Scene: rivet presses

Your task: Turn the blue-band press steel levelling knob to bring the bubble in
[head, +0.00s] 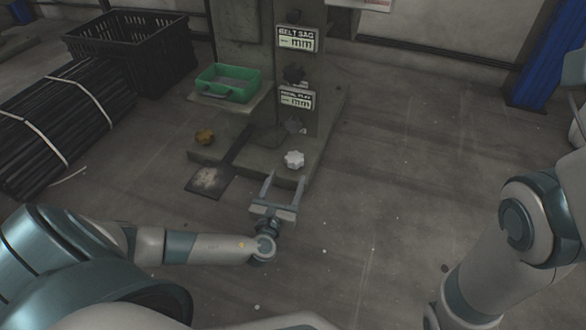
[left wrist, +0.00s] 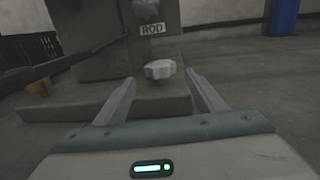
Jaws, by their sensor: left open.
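A pale steel star-shaped knob (head: 294,159) sits low on the front right of the press base (head: 250,168). It also shows in the left wrist view (left wrist: 160,69), beyond and between my finger tips. My left gripper (head: 283,188) is open and empty, just in front of the knob and apart from it. It shows in the left wrist view too (left wrist: 160,88). A brass-coloured knob (head: 205,137) sits on the left of the base. No blue band and no bubble can be made out. My right gripper is out of view; part of my right arm shows at the right.
A green tray (head: 228,83) rests on a ledge of the press. Dark knobs and "mm" labels (head: 297,39) are on its column. A black crate (head: 131,47) and bundled dark rods (head: 62,125) lie at left. A blue post (head: 549,52) stands at right. The floor between is open.

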